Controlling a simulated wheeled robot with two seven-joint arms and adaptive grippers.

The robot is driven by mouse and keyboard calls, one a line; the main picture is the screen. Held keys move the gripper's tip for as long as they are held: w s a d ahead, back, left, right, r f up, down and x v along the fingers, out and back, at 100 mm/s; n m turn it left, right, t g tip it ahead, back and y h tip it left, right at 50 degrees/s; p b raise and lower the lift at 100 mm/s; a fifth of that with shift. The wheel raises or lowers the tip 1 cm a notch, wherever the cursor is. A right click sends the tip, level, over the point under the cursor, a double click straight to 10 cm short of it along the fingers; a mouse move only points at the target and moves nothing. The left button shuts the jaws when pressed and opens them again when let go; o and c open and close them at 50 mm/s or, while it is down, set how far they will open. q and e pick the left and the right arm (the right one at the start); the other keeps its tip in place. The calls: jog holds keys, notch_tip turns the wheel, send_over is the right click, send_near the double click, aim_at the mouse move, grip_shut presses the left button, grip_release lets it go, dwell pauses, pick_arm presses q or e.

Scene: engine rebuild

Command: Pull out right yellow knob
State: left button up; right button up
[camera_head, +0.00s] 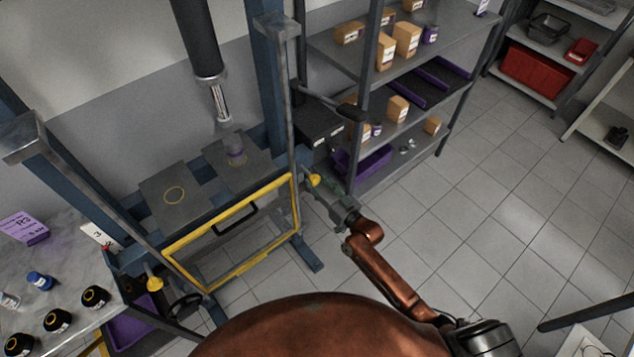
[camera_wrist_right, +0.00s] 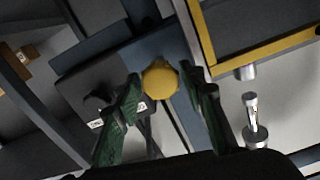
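The right yellow knob (camera_head: 314,180) sits on the right post of the blue press frame. In the right wrist view the knob (camera_wrist_right: 160,80) shows as a round yellow cap between the two green fingers. My right gripper (camera_head: 328,192) is at the knob, coming from the lower right. In the wrist view the right gripper (camera_wrist_right: 160,105) is open, with a gap between each fingertip and the knob. The left yellow knob (camera_head: 155,284) is on the left post. My left gripper is not in view.
A yellow-framed guard (camera_head: 235,236) spans the press front, beside the right knob. Metal shelves (camera_head: 340,52) with boxes and purple bins stand behind it. A table (camera_head: 62,262) with several black parts is at left. The tiled floor (camera_head: 490,210) at right is clear.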

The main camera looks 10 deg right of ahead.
jog(key=v, duration=1.1)
jog(key=shift+s+d, duration=0.2)
jog(key=shift+s, duration=0.15)
